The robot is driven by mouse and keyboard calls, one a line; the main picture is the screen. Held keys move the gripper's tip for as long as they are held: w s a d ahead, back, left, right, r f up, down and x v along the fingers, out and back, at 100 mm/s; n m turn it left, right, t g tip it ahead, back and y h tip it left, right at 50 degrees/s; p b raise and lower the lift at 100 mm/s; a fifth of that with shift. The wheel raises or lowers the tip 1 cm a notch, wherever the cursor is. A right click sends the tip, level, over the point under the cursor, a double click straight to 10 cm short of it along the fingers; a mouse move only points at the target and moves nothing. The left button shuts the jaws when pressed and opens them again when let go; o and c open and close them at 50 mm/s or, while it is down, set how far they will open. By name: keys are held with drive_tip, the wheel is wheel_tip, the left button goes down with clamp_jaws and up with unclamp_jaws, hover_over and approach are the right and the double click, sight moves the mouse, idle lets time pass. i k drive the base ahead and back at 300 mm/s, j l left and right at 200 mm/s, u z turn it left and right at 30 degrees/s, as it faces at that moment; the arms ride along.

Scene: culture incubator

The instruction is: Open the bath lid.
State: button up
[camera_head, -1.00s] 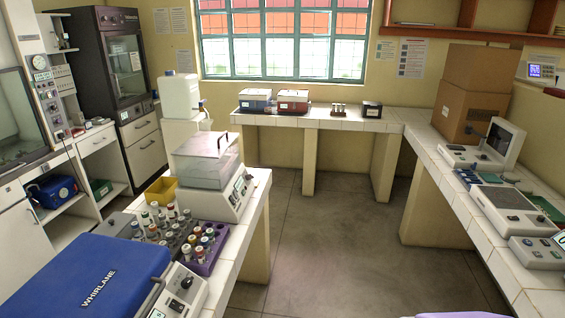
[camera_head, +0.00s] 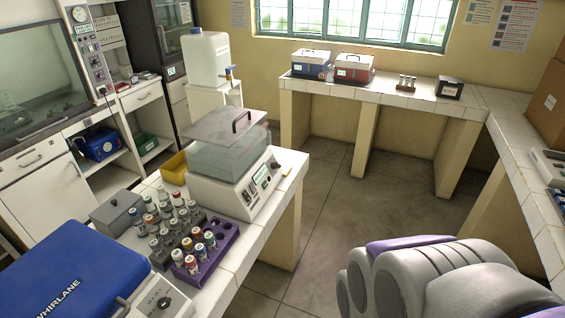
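The bath (camera_head: 235,180) is a clear tank on a white base with a control panel, on the tiled bench left of centre. Its see-through grey lid (camera_head: 215,127) lies across the top of the tank. A black handle (camera_head: 241,121) stands on the lid. A grey and purple part of my own arm (camera_head: 430,280) fills the lower right, apart from the bath and right of the bench. My gripper's fingertips do not show.
Racks of capped tubes (camera_head: 180,230) and a blue WHIRLANE machine (camera_head: 70,275) stand in front of the bath. A yellow bin (camera_head: 174,168) is at its left. A white water container (camera_head: 207,58) stands behind. Open floor (camera_head: 345,205) lies right of the bench.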

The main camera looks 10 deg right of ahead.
sight(225, 125)
drive_tip(key=i+u, duration=0.3)
drive_tip(key=u, duration=0.2)
drive_tip(key=i+l+u, duration=0.2)
drive_tip(key=u, duration=0.3)
drive_tip(key=i+l+u, duration=0.3)
drive_tip(key=u, duration=0.2)
drive_tip(key=i+l, duration=0.05)
